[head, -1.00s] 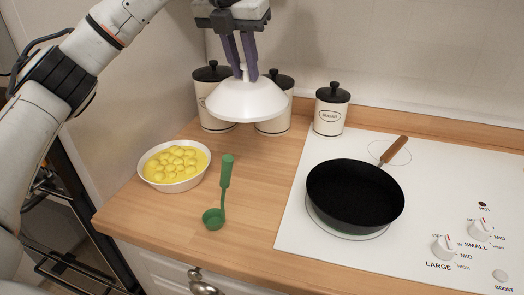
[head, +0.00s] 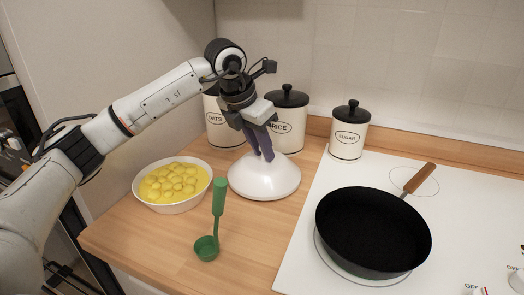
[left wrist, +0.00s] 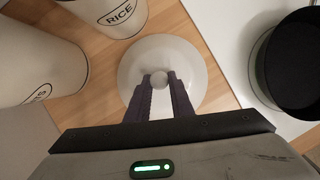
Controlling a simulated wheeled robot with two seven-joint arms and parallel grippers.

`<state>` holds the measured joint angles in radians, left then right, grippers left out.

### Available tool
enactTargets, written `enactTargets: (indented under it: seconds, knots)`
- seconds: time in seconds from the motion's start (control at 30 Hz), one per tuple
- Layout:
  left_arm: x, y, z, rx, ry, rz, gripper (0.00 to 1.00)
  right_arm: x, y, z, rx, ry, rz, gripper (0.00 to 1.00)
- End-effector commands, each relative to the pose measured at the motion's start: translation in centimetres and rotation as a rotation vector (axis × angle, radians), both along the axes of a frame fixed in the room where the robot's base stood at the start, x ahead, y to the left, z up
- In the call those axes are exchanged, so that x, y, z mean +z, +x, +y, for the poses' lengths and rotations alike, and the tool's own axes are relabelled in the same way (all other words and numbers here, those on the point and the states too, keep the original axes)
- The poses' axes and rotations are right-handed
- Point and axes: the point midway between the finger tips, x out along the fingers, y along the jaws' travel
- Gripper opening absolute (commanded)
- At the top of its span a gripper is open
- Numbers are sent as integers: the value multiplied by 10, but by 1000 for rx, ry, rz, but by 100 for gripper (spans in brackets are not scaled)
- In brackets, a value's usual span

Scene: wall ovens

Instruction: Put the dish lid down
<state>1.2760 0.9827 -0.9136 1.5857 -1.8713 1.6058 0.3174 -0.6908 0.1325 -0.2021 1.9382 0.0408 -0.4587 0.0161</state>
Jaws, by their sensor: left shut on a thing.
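The white dish lid (head: 264,181) is at the wooden counter between the bowl of yellow food and the stove, in front of the canisters. Its rim appears to rest on the wood, right side up. My left gripper (head: 265,155) is above it, with its purple fingers shut on the lid's knob. The left wrist view shows the lid (left wrist: 194,66) below the fingers, with the round knob (left wrist: 159,78) between the fingertips. My right gripper is not in view.
A white bowl (head: 174,208) of yellow pieces stands left of the lid. A green ladle (head: 219,200) lies in front. Oats (head: 218,128), rice (head: 291,118) and sugar (head: 349,133) canisters stand behind. A black pan (head: 372,230) sits on the white stove at right.

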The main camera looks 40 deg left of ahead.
Motion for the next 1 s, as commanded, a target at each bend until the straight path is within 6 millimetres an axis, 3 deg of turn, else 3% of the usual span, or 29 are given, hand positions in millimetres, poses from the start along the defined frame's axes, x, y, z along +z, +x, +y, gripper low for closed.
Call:
enactTargets:
  seconds: [0.4, 0.43, 0.53, 0.83, 1.0]
  knots:
    - [-11, 0, 0, 0, 0, -3, 0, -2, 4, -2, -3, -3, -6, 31]
    - [-11, 0, 0, -1, 0, -1, 24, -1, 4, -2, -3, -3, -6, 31]
    - [-11, 0, 0, -1, 0, -1, 39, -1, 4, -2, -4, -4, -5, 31]
    - [-9, 0, 0, -1, 0, -1, 39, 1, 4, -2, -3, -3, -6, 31]
    - [7, -5, 0, 0, -1, -4, 39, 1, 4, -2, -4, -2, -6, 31]
